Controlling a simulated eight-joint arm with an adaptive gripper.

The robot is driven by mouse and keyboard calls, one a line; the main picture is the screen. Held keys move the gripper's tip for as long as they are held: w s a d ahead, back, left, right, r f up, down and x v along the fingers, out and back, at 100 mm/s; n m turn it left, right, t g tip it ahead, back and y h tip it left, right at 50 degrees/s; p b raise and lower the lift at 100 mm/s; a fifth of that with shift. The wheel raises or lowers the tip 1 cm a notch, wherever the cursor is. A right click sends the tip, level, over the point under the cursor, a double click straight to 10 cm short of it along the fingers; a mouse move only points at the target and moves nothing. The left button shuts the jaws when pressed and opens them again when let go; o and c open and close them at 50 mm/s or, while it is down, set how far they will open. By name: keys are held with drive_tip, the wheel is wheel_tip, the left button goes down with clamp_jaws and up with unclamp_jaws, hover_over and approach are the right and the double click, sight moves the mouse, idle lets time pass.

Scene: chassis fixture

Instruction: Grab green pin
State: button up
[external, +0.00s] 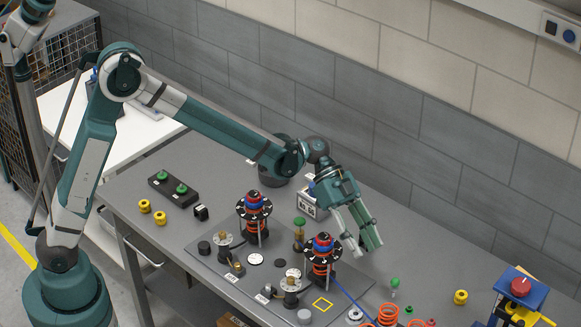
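A green-topped pin (395,282) with a pale stem stands upright on the grey table, right of the fixture plate. Another green-topped piece (299,222) sits on a brass-coloured post on the plate. Two green knobs (181,188) are on a black block at the left of the table. My gripper (364,248) points down over the right part of the table, with its fingers apart and nothing visible between them. It is above and left of the right-hand green pin in the picture, and apart from it.
Two red spring towers with blue and red tops (254,200) (322,243) rise from the plate (217,262). Orange springs (388,314), a yellow piece (460,297) and a blue-yellow stand with a red button (520,287) are at the right. A tiled wall backs the table.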

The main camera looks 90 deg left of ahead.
sight(395, 279)
drive_tip(key=w+a+f+m+h+b, duration=0.1)
drive_tip(key=w+a+f, duration=0.1)
drive_tip(key=f, duration=0.4)
drive_tip(key=w+a+f+m+h+b, duration=0.1)
drive_tip(key=w+a+f+m+h, duration=0.1)
drive_tip(key=w+f, duration=0.3)
drive_tip(key=shift+w+a+f+b, duration=0.2)
drive_tip(key=shift+a+f+b, duration=0.15)
drive_tip(key=shift+a+f, duration=0.55)
drive_tip(key=shift+d, duration=0.15)
drive_tip(key=shift+x, duration=1.3)
drive_tip(key=shift+w+b+x, duration=0.2)
drive_tip(key=shift+b+x, duration=0.15)
drive_tip(key=shift+x, duration=2.2)
drive_tip(key=shift+f, duration=0.1)
drive_tip(key=c, duration=1)
